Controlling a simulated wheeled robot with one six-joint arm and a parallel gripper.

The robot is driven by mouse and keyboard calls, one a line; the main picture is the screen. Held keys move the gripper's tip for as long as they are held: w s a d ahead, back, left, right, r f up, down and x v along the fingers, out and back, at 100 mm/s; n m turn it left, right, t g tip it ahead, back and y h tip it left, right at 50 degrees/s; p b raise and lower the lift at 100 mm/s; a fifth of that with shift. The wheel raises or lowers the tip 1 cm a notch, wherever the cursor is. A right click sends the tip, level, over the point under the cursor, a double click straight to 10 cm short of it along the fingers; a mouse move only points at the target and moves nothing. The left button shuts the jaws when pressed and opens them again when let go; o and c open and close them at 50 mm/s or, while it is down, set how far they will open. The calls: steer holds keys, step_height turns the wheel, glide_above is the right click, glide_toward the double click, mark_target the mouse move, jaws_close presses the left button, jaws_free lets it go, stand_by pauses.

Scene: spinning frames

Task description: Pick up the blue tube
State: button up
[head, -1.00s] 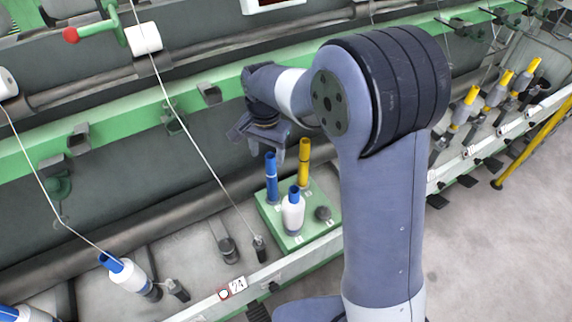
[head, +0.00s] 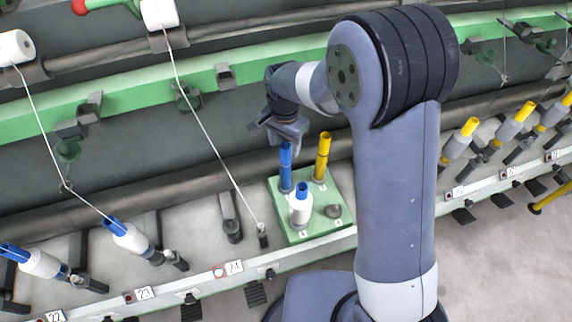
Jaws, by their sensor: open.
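The bare blue tube (head: 286,168) stands upright at the back left of a green tray (head: 284,226). My gripper (head: 285,140) is open just above the tube's top, pointing down, with its fingers close to the tube's upper end. The far finger is partly hidden, and I cannot tell whether either finger touches the tube. A yellow tube (head: 321,158) stands to its right on the tray. A blue tube wound with white yarn (head: 301,206) stands in front.
An empty peg (head: 333,211) shows at the tray's front right. Yarn-wound blue bobbins (head: 130,237) stand on the rail at left, yellow-topped ones (head: 460,138) at right. A taut thread (head: 207,128) runs down left of the tray.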

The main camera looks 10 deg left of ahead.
mark_target(286, 154)
steer(key=shift+w+d+f+p, duration=0.1)
steer(key=shift+f+p, duration=0.3)
steer(key=shift+f, duration=0.9)
steer(key=shift+w+d+f+p, duration=0.1)
steer(key=shift+f+p, duration=0.25)
steer(key=shift+f, duration=0.95)
jaws_close()
